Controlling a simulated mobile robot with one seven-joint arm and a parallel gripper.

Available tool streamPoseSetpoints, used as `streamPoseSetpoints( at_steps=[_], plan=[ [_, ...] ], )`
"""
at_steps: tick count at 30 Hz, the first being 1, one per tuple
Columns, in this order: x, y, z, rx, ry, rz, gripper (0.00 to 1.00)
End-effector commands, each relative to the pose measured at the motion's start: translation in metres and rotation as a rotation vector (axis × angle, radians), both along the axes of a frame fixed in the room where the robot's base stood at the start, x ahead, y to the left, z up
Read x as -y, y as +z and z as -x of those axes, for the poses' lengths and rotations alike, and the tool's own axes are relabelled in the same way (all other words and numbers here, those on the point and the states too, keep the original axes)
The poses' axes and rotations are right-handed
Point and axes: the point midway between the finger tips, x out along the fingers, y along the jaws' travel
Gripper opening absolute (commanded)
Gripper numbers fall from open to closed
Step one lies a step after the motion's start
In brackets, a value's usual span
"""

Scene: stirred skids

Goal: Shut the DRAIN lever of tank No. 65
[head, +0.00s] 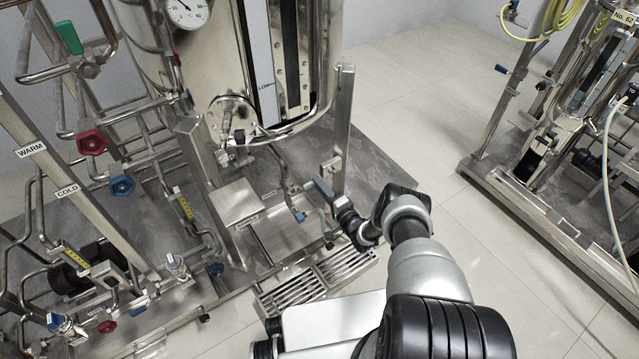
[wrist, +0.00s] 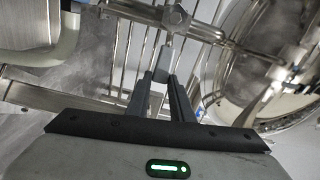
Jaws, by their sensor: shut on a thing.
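My gripper (head: 320,189) reaches in low at the front right of the middle skid in the head view. In the wrist view its two dark fingers (wrist: 162,80) are closed on a small grey-blue lever grip (wrist: 164,61). The lever's stem runs from the grip up to a steel valve body (wrist: 176,18) on a pipe. The steel tank (head: 190,65) with a dial gauge stands above. Its number does not show, and I cannot read a DRAIN label. The fingertips and lever are small and partly hidden in the head view.
A blue-handled part (head: 300,216) sits just left of my gripper. A steel post (head: 343,125) stands close behind it, and a floor grate (head: 310,280) lies below. WARM and COLD pipes with red and blue handwheels fill the left. Bare floor separates the right skid, labelled No. 62 (head: 624,16).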

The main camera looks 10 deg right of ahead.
Motion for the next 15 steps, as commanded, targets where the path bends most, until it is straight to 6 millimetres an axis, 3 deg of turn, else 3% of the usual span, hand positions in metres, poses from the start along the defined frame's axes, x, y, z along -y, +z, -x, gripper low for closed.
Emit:
streamPoseSetpoints(
  at_steps=[15],
  plan=[
    [-0.0007,-0.0098,0.0,-0.039,-0.001,-0.08,0.0]
  ],
)
